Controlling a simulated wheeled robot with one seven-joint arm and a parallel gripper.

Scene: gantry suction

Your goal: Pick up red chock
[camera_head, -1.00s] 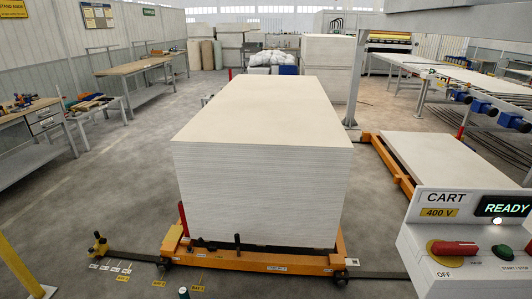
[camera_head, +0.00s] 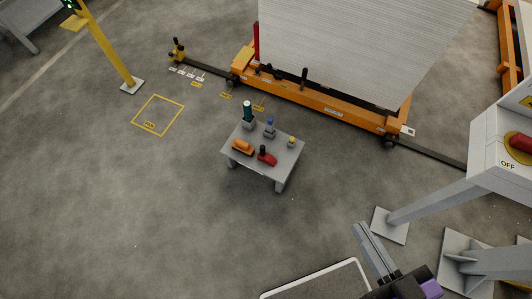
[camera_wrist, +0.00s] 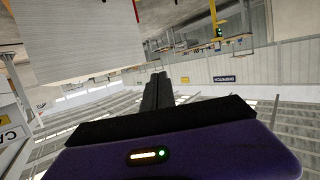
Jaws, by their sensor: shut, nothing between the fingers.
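The red chock (camera_head: 268,159) sits on a small low grey table (camera_head: 286,157) near the middle of the head view. A dark knob stands at its left end. An orange chock (camera_head: 243,147) lies to its left on the same table. My gripper (camera_head: 362,229) is at the lower right of the head view, well apart from the table. Its fingers are together and empty. In the wrist view my gripper (camera_wrist: 158,80) points out over the hall, and the red chock does not show there.
A green-topped item (camera_head: 248,112), a blue-topped item (camera_head: 269,128) and a small yellow-topped item (camera_head: 291,142) share the table. Behind it stands the orange cart (camera_head: 330,102) with the board stack (camera_head: 355,45). The control cabinet's post (camera_head: 430,202) stands at right. Floor left of the table is clear.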

